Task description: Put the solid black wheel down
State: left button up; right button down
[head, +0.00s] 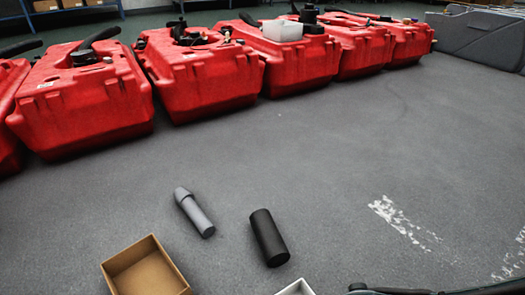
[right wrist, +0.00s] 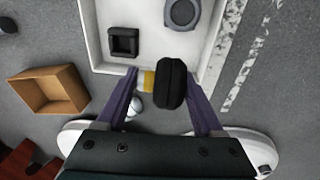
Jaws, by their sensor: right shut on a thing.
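The solid black wheel (right wrist: 172,85) shows in the right wrist view, seen edge-on between the fingers of my right gripper (right wrist: 161,78). A yellow and grey part (right wrist: 147,82) is on its left side, next to the left finger. My right gripper is shut on the wheel. The wheel appears in front of the near edge of a white tray (right wrist: 135,12); its height above the tray or floor is hard to tell. My left gripper is in neither view.
The tray holds a black square part (right wrist: 123,42) and a grey round part (right wrist: 182,12). A brown open box (right wrist: 40,75) stands left of it. In the head view, a grey cylinder (head: 195,212) and black cylinder (head: 268,237) lie on the floor. Red tanks (head: 205,78) line the back.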

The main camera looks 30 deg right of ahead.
jog(key=f+b, duration=0.1)
jog(key=f, duration=0.1)
jog(key=f+b, duration=0.2)
jog(key=f, duration=0.1)
jog(key=f+b, duration=0.2)
jog(key=f, duration=0.1)
jog(key=shift+w+d, duration=0.2)
jog(key=shift+w, duration=0.1)
notch_tip(320, 180, down, 5)
jog(key=b, duration=0.4)
jog(key=shift+r+b, duration=0.1)
jog(key=shift+b, duration=0.2)
jog(key=shift+r, duration=0.15)
grip_release()
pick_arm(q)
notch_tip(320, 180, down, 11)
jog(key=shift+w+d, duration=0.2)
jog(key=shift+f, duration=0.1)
